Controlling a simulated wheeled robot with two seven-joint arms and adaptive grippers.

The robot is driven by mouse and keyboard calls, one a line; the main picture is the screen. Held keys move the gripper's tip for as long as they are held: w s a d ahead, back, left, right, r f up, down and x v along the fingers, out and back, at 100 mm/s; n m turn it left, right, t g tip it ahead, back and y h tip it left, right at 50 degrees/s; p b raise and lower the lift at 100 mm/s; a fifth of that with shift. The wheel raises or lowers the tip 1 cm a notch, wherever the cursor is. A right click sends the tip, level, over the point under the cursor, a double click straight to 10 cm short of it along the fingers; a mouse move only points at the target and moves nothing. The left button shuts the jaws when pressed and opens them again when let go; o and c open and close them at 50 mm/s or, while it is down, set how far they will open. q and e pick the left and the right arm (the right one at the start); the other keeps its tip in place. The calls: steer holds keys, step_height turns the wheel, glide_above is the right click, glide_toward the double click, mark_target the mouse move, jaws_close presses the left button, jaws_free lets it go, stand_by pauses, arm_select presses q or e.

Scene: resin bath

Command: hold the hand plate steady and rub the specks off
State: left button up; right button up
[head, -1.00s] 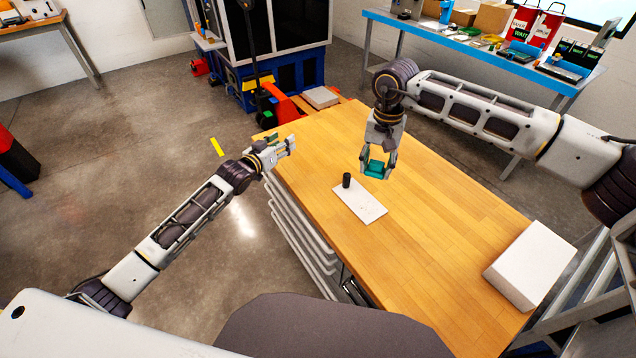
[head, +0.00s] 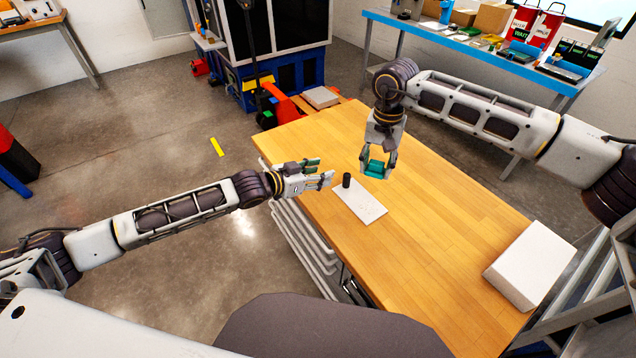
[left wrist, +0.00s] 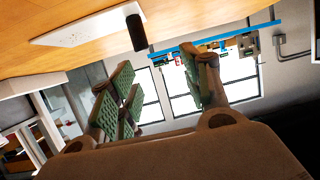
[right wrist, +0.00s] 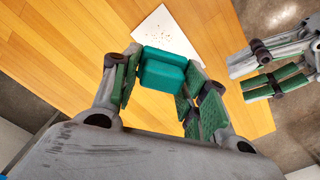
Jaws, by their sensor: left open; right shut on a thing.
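The white hand plate (head: 365,208) lies flat on the wooden table, with a short dark upright knob (head: 346,180) at its far left end. Small dark specks show on the plate (right wrist: 165,38) in the right wrist view. My right gripper (head: 377,172) is shut on a teal block (right wrist: 163,70) and holds it above the table, beyond the plate's far end. My left gripper (head: 328,179) is open and empty, just left of the knob and apart from it. In the left wrist view the knob (left wrist: 136,33) stands beyond the open fingers.
The wooden table (head: 440,230) is mostly clear. A white block (head: 530,265) sits at its right edge. A blue bench (head: 480,45) with boxes and bags stands behind. A red pallet jack (head: 290,108) is past the far left edge.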

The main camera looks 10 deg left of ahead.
mark_target(344, 178)
arm_select(q)
steer(key=shift+s+d+f+m+g, duration=0.15)
steer(key=shift+s+f+g, duration=0.2)
steer(key=shift+s, duration=0.35)
steer(key=shift+s+d+f+m+g, duration=0.15)
steer(key=shift+s+f+g, duration=0.15)
steer(key=shift+s, duration=0.35)
steer(key=shift+w+f, duration=0.1)
steer(key=shift+w, duration=0.05)
steer(key=shift+x, duration=5.85)
steer(key=shift+c, duration=0.4)
jaws_close()
steer(key=shift+c, duration=0.2)
jaws_free()
